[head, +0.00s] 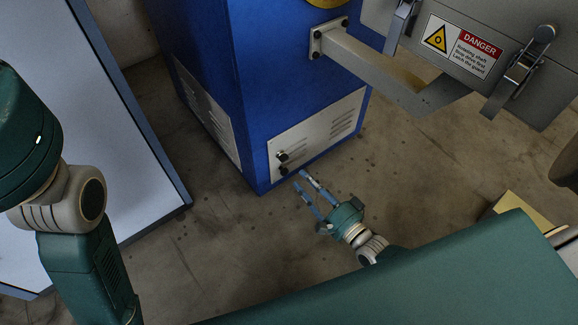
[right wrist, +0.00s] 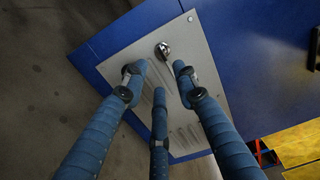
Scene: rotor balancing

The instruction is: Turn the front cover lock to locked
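The front cover is a light grey vented panel (head: 318,134) low on the blue cabinet. It also shows in the right wrist view (right wrist: 178,30). Its lock, a small round dark-and-silver knob (head: 282,157), sits near the panel's left edge; it also shows in the right wrist view (right wrist: 163,50). I cannot tell which way it is turned. My right gripper (head: 300,180) is open and empty in front of the panel. In the right wrist view its spread fingers (right wrist: 157,72) point toward the knob, which shows beyond the fingertips, apparently untouched. My left gripper is out of view.
The blue cabinet (head: 275,60) stands on a concrete floor. A grey bracket arm (head: 375,70) juts from it toward a grey guard with a danger label (head: 465,48) and latches. A pale panel (head: 85,110) stands at left. Clear floor (head: 235,235) lies before the cabinet.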

